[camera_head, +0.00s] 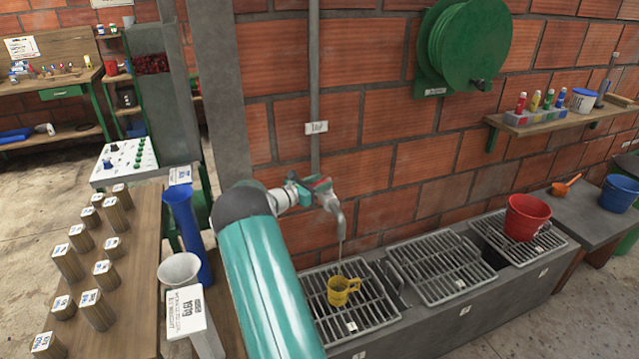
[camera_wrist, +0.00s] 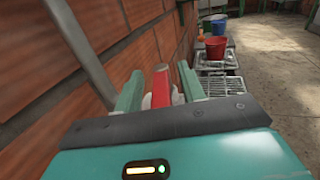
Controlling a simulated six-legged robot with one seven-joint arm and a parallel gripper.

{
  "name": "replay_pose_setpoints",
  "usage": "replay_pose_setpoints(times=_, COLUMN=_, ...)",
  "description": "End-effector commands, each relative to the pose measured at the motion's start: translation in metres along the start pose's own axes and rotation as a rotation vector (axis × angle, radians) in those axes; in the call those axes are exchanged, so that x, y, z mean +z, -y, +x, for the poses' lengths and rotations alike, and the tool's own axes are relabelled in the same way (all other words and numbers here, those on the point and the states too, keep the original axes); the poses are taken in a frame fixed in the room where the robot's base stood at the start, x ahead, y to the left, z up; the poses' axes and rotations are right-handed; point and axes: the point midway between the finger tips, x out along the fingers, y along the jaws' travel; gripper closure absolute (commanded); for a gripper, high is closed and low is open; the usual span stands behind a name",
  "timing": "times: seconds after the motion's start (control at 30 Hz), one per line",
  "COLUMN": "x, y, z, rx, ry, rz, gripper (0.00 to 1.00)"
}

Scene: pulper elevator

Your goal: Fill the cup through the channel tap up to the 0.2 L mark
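The yellow cup (camera_head: 340,293) stands upright on the left metal grate (camera_head: 372,312), below the tap. The tap spout (camera_head: 338,212) points down, and a thin stream runs from it toward the cup. The level inside and any 0.2 L mark are too small to read. My gripper (camera_head: 308,188) is up at the tap, beside its red handle. In the wrist view, my gripper (camera_wrist: 160,90) has its two teal fingers apart, one on each side of the red handle (camera_wrist: 161,87), with narrow gaps showing.
A red bucket (camera_head: 527,217) stands on the right grate, and a blue bucket (camera_head: 619,193) is farther right. A green hose reel (camera_head: 468,45) hangs on the brick wall. The wooden table (camera_head: 135,260) at left holds several labelled blocks. The middle grate (camera_head: 437,268) is empty.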

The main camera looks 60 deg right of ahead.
Motion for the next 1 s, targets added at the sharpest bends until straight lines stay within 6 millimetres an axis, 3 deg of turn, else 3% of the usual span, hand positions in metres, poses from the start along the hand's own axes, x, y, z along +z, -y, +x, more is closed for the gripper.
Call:
replay_pose_setpoints(times=0.17, x=0.0, y=-0.001, z=-0.012, rx=0.001, ry=-0.001, rz=0.001, gripper=0.6)
replay_pose_setpoints(times=0.7, x=0.0, y=-0.001, z=-0.121, rx=0.003, ry=0.0, rz=0.0, gripper=0.6)
replay_pose_setpoints(times=1.0, x=0.0, y=0.0, z=-0.138, rx=-0.001, ry=0.0, rz=0.0, gripper=0.6)
